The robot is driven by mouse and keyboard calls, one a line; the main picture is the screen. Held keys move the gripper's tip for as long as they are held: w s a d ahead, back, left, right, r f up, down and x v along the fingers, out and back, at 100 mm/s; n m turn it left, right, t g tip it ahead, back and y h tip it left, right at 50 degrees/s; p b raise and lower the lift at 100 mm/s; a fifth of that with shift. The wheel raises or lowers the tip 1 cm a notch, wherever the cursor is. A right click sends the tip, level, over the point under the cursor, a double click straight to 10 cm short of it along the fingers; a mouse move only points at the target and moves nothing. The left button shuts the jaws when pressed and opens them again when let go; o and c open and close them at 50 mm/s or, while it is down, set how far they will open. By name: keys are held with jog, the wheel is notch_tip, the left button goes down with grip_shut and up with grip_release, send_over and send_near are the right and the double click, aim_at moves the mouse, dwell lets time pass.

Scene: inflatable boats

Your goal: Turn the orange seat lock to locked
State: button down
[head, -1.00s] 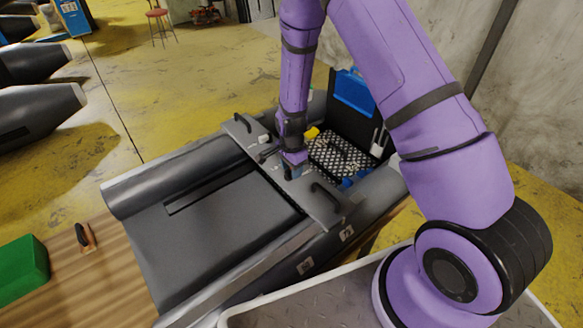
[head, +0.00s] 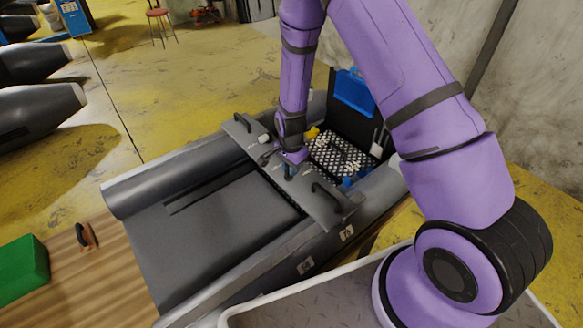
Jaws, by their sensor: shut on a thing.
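The grey boat seat (head: 318,204) lies across the inflatable boat, with a black handle at each end. My gripper (head: 291,172) points down at the middle of the seat. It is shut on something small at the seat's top. I take this to be the seat lock, but the gripper hides it and no orange shows there. A small white piece (head: 264,139) and a dark lever sit on the seat to the left of my gripper. Which way the lock is turned cannot be seen.
The grey inflatable boat (head: 200,225) rests on a wooden table (head: 65,280). Behind the seat is a black box with a perforated tray (head: 340,155), a blue item and a yellow item (head: 312,132). A green box (head: 22,270) and a brown-handled tool (head: 87,237) lie at the left.

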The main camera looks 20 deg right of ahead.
jog(key=n, duration=0.4)
jog(key=shift+w+a, duration=0.15)
jog(key=shift+w, duration=0.05)
jog(key=n, duration=0.4)
jog(key=shift+w+a, duration=0.1)
jog(key=shift+a, duration=0.05)
jog(key=n, duration=0.4)
jog(key=shift+a+n, duration=0.25)
jog(key=shift+n, duration=0.05)
jog(key=shift+a+n, duration=0.15)
jog(key=shift+n, duration=1.65)
jog(key=c, duration=1)
grip_release()
jog(key=shift+c, duration=0.2)
